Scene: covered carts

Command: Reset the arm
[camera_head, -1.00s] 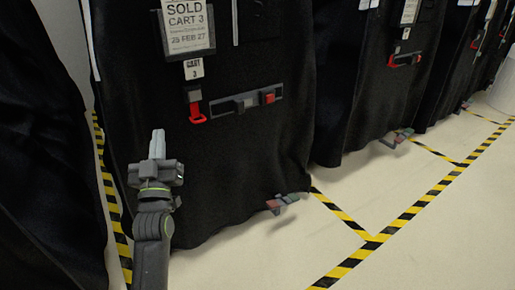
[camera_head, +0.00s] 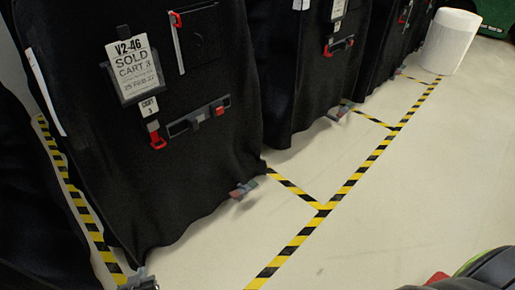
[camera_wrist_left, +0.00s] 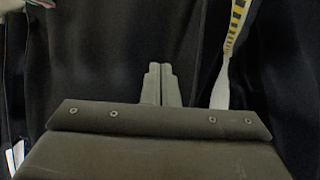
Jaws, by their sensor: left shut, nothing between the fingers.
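My left gripper (camera_head: 139,275) shows at the bottom left edge of the head view, only its top in frame. In the left wrist view its two fingers (camera_wrist_left: 160,84) are pressed together with nothing between them. Black cart cover cloth (camera_wrist_left: 110,60) fills the view behind the fingers. My right gripper is not in view.
A black covered cart (camera_head: 100,190) with a "SOLD CART 3" sign (camera_head: 133,66) and a red pull (camera_head: 157,139) stands at left. More covered carts (camera_head: 300,80) line up behind. Yellow-black tape (camera_head: 322,210) marks the pale, clear floor. A white cylinder (camera_head: 450,40) stands far right.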

